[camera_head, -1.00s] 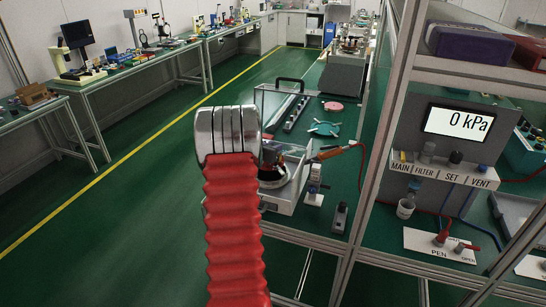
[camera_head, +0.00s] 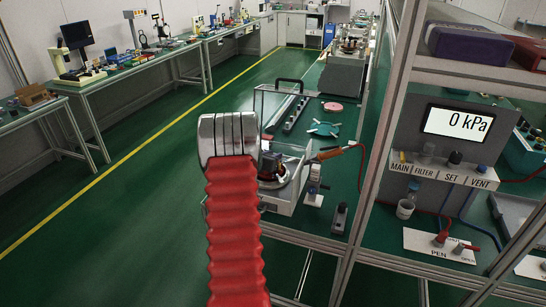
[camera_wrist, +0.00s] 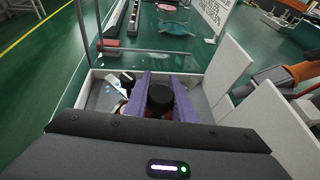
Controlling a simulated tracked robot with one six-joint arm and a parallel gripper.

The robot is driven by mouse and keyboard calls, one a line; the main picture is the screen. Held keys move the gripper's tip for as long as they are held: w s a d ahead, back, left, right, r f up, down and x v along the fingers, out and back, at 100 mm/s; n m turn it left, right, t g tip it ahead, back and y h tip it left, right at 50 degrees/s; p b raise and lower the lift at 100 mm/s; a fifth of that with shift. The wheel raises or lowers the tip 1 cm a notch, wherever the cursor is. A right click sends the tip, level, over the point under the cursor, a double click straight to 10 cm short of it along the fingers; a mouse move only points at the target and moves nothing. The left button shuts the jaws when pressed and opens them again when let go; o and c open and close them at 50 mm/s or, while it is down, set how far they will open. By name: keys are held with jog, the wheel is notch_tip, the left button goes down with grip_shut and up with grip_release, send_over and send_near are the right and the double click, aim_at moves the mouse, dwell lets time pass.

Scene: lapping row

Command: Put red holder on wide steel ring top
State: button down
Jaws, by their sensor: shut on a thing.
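In the wrist view, the two purple fingers of my gripper (camera_wrist: 163,84) are shut on the red holder (camera_wrist: 160,97). Its round black top shows between them, with a little red below it. The fingers hide most of the holder. The wide steel ring cannot be made out clearly; the holder and fingers cover that spot. I cannot tell whether the holder touches anything below.
The tray (camera_head: 282,207) has a low front wall and a clear screen (camera_head: 278,104) behind it. White panels (camera_wrist: 272,112) stand close on the right in the wrist view. An orange-handled tool (camera_head: 333,152) lies right of the tray. A shelf frame (camera_head: 385,130) rises further right.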

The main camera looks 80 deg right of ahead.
jog(key=shift+f, duration=0.55)
jog(key=c, duration=1.5)
grip_release()
jog(key=shift+a+r, duration=0.1)
jog(key=shift+r, duration=0.55)
jog(key=v, duration=1.2)
jog(key=shift+f, duration=0.1)
